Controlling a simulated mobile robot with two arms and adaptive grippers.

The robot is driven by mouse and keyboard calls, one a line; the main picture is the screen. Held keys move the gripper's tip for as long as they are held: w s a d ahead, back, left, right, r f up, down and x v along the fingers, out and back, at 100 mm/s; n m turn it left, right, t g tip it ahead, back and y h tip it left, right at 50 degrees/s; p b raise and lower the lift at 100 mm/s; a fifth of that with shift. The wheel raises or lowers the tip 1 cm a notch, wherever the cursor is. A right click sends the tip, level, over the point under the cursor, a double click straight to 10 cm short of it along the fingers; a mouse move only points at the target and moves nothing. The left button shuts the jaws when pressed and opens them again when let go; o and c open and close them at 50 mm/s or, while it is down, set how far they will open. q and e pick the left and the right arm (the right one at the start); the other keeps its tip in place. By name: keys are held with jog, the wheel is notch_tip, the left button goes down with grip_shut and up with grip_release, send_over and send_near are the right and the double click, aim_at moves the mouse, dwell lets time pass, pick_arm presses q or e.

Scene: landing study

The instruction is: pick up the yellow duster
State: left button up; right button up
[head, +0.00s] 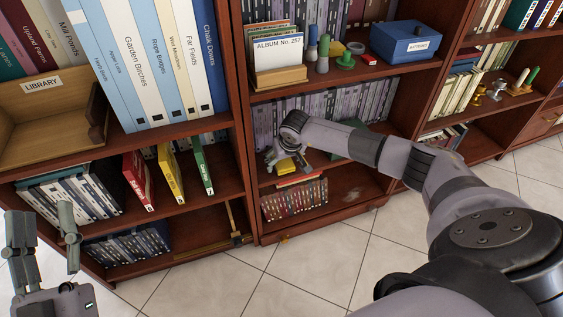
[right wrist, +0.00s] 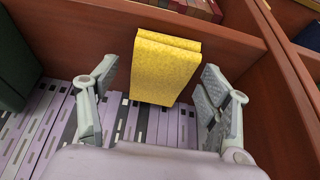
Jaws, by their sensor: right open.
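The yellow duster (right wrist: 165,68) is a folded yellow cloth block in the right wrist view. It stands between the spread fingers of my right gripper (right wrist: 158,78), with a visible gap on each side. In the head view the duster (head: 286,166) is a small yellow patch on the shelf, mostly hidden by my right gripper (head: 287,158). That gripper is open and reaches into the bookcase. My left gripper (head: 45,237) is open and empty at the lower left of the head view, away from the duster.
Books line the shelf behind. A row of small reddish books (head: 294,201) stands below the right gripper. A dark green object (right wrist: 17,65) is left of the duster in the wrist view. A blue box (head: 405,42) and a card holder (head: 278,62) sit on the shelf above.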

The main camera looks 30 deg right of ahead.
aim_at(284, 163)
jog(key=c, duration=1.1)
jog(key=shift+r, duration=0.1)
jog(key=shift+r, duration=0.1)
notch_tip(284, 163, up, 4)
jog(key=shift+s+f+p, duration=0.1)
jog(key=shift+f+p, duration=0.1)
jog(key=shift+p, duration=0.75)
pick_arm(q)
notch_tip(284, 163, down, 11)
jog(key=w+a+g+y+p, duration=0.1)
jog(key=w+g+y, duration=0.15)
jog(key=g, duration=0.45)
pick_arm(e)
notch_tip(284, 163, up, 4)
jog(key=shift+f, duration=0.15)
pick_arm(q)
jog(key=s+a+f+g+y+p, duration=0.2)
jog(key=s+a+f+g, duration=0.1)
jog(key=s+f+g, duration=0.4)
notch_tip(284, 163, down, 3)
jog(key=shift+s+a+f+n, duration=0.2)
jog(key=shift+s+a+n, duration=0.15)
jog(key=shift+s, duration=0.2)
pick_arm(e)
jog(key=s+a, duration=0.2)
jog(key=s, duration=0.7)
jog(key=s+a, duration=0.2)
jog(key=s, duration=0.8)
jog(key=shift+a+f, duration=0.3)
jog(key=shift+a, duration=0.05)
